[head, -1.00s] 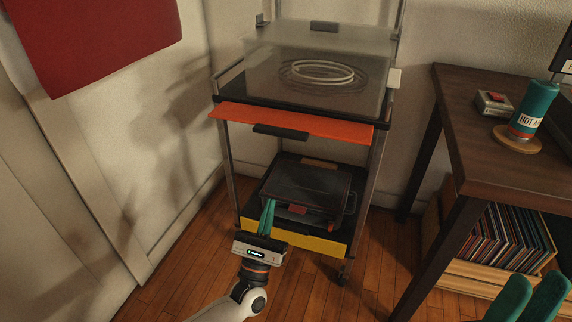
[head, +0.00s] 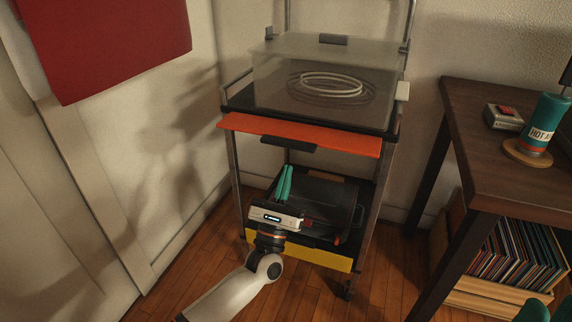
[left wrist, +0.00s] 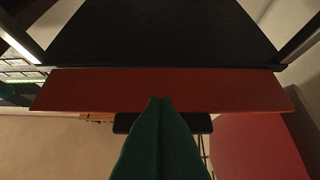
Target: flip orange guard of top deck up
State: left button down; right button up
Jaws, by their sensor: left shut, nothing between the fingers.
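The orange guard (head: 300,133) sticks out forward, slightly sloped, from the front edge of the top deck (head: 235,104). A black handle (head: 288,145) is at its front edge. My left gripper (head: 285,180) is shut and empty, its green fingers pointing up, below the handle in the head view. In the left wrist view, the guard (left wrist: 225,90) is seen from below, and the left fingertips (left wrist: 160,102) overlap its edge and hide part of the handle (left wrist: 195,122). Contact cannot be told. My right gripper (head: 547,309) shows only fingertips, with a gap between them.
A clear cover (head: 345,52) with coiled cable stands on the top deck. The lower deck holds a dark box (head: 330,197) and has a yellow guard (head: 318,258) in front. A desk (head: 480,130) is at right, a red cloth (head: 110,45) at upper left.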

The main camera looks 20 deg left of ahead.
aim_at(294, 134)
pick_arm(q)
jog(key=shift+r, duration=2.05)
